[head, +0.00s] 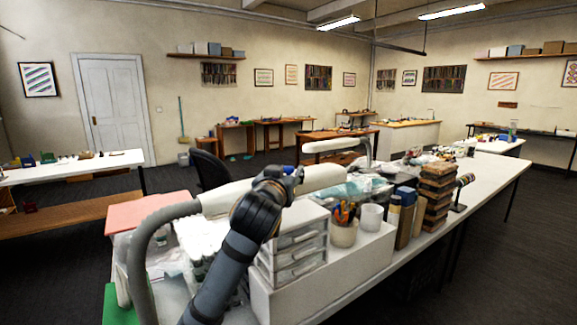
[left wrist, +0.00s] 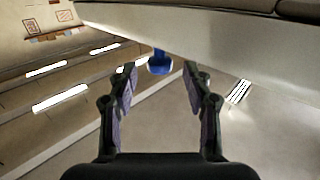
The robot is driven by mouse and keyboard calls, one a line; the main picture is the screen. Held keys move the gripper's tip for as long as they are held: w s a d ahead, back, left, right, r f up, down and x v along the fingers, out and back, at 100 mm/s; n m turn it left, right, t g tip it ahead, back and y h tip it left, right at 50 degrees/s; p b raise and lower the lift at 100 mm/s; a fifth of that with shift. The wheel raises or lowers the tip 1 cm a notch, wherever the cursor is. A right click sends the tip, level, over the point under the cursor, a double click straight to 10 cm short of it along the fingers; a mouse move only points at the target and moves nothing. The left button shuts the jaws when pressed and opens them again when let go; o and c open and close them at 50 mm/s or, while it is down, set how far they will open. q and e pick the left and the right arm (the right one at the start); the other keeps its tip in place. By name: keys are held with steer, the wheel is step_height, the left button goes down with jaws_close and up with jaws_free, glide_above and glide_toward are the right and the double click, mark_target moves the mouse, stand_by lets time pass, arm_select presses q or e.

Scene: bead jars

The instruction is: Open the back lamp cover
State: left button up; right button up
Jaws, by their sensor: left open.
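A white lamp (head: 322,177) on a thick grey bent neck stands at the near end of the long bench. A second white lamp (head: 335,145) stands farther back on a thin grey arm. My left gripper (head: 295,175) is at the near lamp's head and hides part of it. In the left wrist view it is open (left wrist: 161,78). A blue knob (left wrist: 160,64) shows just beyond and between its fingertips, apart from both fingers, below a pale lamp-like surface (left wrist: 200,35). My right gripper is out of view.
White drawers (head: 297,250), a pen cup (head: 344,226), a white cup (head: 371,217) and stacked brown boxes (head: 437,190) crowd the bench right of my arm. A pink-topped box (head: 150,211) is on the left. Dark floor is free at the far left.

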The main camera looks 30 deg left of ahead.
mark_target(287, 169)
arm_select(q)
steer(key=shift+x, duration=1.75)
jaws_close()
